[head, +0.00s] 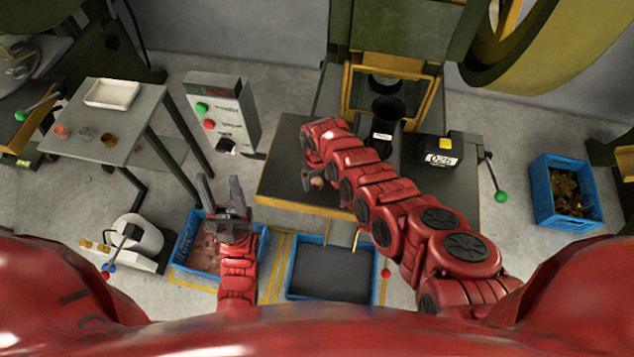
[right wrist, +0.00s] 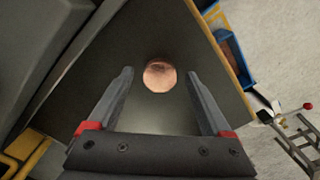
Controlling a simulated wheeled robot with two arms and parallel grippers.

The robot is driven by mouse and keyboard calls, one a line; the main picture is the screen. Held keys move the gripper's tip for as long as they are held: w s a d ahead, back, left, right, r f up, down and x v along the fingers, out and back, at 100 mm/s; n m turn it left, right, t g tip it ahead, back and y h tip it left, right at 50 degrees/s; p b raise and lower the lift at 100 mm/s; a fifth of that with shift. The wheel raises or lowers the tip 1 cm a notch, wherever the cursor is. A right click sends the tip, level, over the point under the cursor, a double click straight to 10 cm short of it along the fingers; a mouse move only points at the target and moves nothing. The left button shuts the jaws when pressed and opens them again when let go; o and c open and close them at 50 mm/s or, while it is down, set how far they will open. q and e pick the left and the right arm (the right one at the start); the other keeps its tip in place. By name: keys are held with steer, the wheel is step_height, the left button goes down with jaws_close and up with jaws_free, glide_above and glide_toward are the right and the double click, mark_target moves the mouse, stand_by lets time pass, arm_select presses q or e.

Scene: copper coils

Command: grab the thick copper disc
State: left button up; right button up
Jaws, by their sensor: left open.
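A round copper disc (right wrist: 160,76) lies on the dark work table (head: 283,175); in the head view it shows small (head: 318,183) beside my right gripper. In the right wrist view my right gripper (right wrist: 160,73) is open and empty, its fingertips to either side of the disc in the picture. I cannot tell how high the fingers are above the table. In the head view my right gripper (head: 310,180) is partly hidden by its arm. My left gripper (head: 222,196) is open and empty over the blue bin (head: 264,244) with copper pieces.
A grey side table (head: 135,125) at the left holds a white tray (head: 112,94) and several small round pieces. A press with a black cylinder (head: 386,112) stands behind the work table. A blue bin with a dark inside (head: 330,297) stands in front; another blue bin (head: 545,205) is right.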

jaws_close()
steer(key=shift+r, duration=0.1)
stand_by(0.4)
